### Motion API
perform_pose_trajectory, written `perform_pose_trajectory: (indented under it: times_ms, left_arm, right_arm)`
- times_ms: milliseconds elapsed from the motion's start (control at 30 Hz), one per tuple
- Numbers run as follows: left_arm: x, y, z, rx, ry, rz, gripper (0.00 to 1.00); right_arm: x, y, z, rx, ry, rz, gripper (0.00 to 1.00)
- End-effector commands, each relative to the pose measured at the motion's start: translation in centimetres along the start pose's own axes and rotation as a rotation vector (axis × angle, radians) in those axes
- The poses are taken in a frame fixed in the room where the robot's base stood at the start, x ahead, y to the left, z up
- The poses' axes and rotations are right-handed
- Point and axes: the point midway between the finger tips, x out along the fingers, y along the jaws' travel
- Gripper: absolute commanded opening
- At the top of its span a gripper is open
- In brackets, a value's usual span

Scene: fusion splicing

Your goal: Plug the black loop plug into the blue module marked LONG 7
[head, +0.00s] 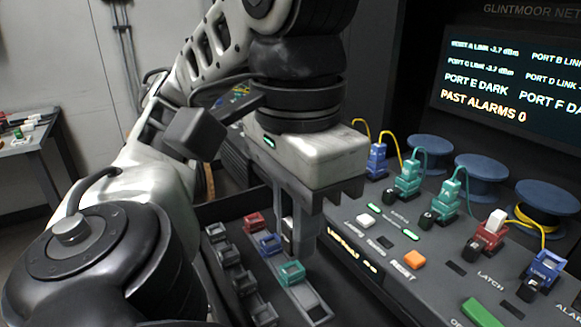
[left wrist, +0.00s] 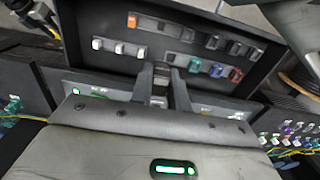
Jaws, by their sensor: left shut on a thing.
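My left gripper (head: 294,240) points down over the dark tray of small parts, with its fingers close together. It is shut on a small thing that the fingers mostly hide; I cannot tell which. In the left wrist view the fingertips (left wrist: 162,78) reach toward the tray. A blue module (head: 270,243) sits in the tray just left of the fingers, between a red one and a teal one. Another blue module (head: 543,270), beside a black knob marked F, stands on the console at right. No LONG 7 mark is legible, and I cannot make out the black loop plug. My right gripper is out of view.
The tray (left wrist: 85,15) also holds dark, white and orange parts. The console (head: 390,270) at right carries coloured modules with cables, blue spools (head: 483,172), an orange button (head: 414,260) and a green button (head: 481,313). A screen (head: 510,75) stands behind it.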

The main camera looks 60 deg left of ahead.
Motion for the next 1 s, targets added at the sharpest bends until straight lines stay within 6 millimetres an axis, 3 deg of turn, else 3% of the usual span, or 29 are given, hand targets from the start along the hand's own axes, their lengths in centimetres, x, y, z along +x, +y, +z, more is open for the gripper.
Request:
perform_pose_trajectory:
  times_ms: [800,1000]
  left_arm:
    - [-0.9,3.3,-6.7,0.003,-0.01,0.006,0.0]
    - [-0.2,4.0,-8.4,0.002,-0.001,0.008,0.0]
  right_arm:
    - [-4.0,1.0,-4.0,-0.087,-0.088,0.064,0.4]
    - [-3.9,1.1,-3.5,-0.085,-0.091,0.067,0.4]
